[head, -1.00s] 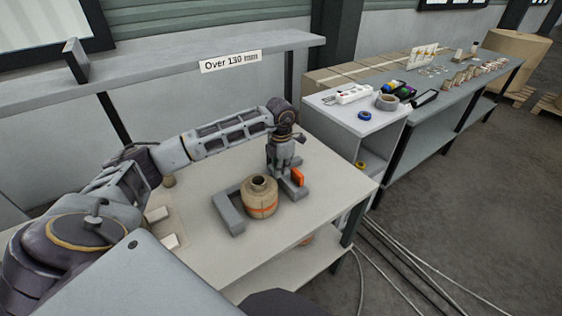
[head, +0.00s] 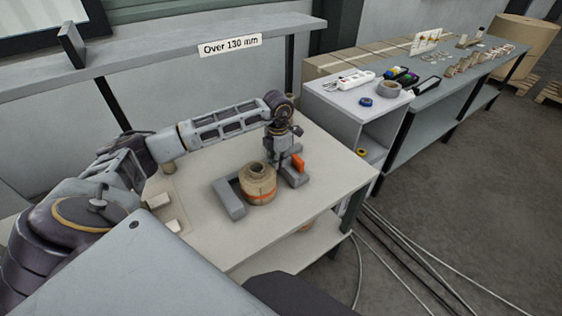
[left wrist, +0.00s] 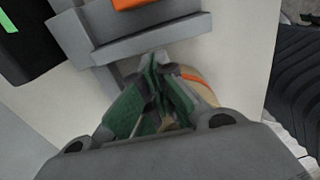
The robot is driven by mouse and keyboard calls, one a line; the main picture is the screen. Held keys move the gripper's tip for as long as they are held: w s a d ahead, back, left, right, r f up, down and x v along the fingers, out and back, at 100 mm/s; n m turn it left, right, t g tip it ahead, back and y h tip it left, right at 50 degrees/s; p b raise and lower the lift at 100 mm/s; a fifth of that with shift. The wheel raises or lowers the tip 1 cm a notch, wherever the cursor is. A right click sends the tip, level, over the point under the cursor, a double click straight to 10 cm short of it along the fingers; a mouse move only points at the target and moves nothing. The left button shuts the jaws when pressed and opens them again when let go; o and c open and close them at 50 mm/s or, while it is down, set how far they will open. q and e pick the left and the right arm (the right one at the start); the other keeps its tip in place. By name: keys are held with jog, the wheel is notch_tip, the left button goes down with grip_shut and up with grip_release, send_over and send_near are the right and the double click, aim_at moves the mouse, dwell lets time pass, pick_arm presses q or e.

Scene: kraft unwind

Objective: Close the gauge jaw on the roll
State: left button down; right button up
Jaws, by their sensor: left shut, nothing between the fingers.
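The wood-coloured roll (head: 259,185) with an orange band and a hollow core stands on the table inside the grey gauge. The gauge's left jaw (head: 229,199) is close beside the roll. Its right jaw (head: 295,178), with an orange tab (head: 298,162), stands apart from the roll, with a gap between. My left gripper (head: 280,163) points down at the far side of that gap. In the left wrist view the shut, empty green fingers (left wrist: 152,100) lie between the grey jaw (left wrist: 150,38) and the roll (left wrist: 203,88), which they partly hide. My right gripper is not seen.
Small pale blocks (head: 160,201) lie at the table's left. A shelf with an "Over 130 mm" sign (head: 230,46) runs behind. A side bench (head: 385,110) at right holds a power strip and tape rolls. Cables lie on the floor. The table front (head: 235,245) is clear.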

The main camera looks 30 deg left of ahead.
pick_arm(q)
jog(key=shift+s+a, duration=0.15)
jog(key=shift+s, duration=0.25)
pick_arm(e)
jog(key=shift+f, duration=0.1)
pick_arm(q)
jog(key=shift+r, duration=0.1)
pick_arm(e)
jog(key=shift+w, duration=0.15)
